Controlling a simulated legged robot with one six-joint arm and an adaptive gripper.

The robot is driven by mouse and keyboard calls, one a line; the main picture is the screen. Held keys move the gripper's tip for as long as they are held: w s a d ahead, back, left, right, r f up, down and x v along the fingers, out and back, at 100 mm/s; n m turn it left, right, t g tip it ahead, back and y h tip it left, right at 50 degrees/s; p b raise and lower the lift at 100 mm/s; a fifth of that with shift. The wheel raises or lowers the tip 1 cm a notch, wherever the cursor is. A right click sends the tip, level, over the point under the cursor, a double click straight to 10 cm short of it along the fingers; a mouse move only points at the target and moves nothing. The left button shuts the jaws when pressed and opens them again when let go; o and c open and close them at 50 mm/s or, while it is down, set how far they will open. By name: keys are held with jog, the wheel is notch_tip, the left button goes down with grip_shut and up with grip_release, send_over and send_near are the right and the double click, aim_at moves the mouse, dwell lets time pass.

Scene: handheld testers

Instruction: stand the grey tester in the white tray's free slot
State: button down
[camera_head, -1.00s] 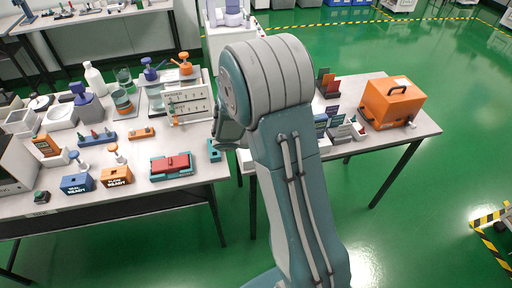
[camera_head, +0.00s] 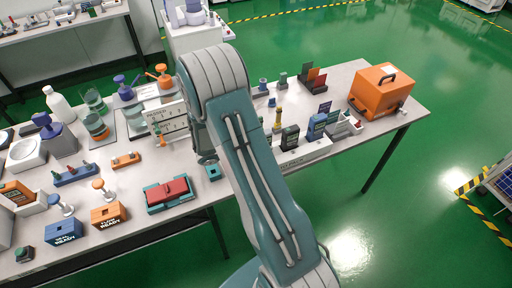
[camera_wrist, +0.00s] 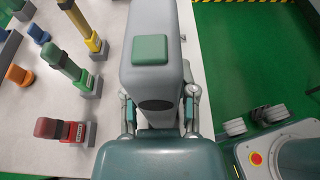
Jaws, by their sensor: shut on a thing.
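A grey tester (camera_wrist: 152,75) with a green square on its face fills the upper middle of the wrist view. My gripper (camera_wrist: 160,103) is shut on it, with one finger against each side. In the head view my arm hides the tester and most of the gripper. The white tray (camera_head: 306,154) stands at the front of the right table, right of my arm. A dark tester (camera_head: 290,137) and a blue tester (camera_head: 317,126) stand upright in it. My arm covers its left end, and I cannot tell which slot is free.
An orange case (camera_head: 379,91) stands right of the tray. The wrist view shows several upright pieces at left, including a yellow one (camera_wrist: 92,43) and a red-topped one (camera_wrist: 62,130). A red and teal box (camera_head: 169,194) lies left of my arm.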

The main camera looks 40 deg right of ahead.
notch_tip(320, 180, down, 2)
jog(key=shift+w+f, duration=0.1)
jog(key=shift+w, duration=0.05)
jog(key=shift+a+f, duration=0.1)
jog(key=shift+f, duration=0.25)
jog(key=shift+a, duration=0.35)
jog(key=shift+d+f, duration=0.1)
jog(key=shift+f, duration=0.05)
jog(key=shift+c, duration=2)
grip_release()
jog(key=shift+d+f, duration=0.1)
jog(key=shift+d, duration=0.1)
jog(key=shift+a+r, duration=0.2)
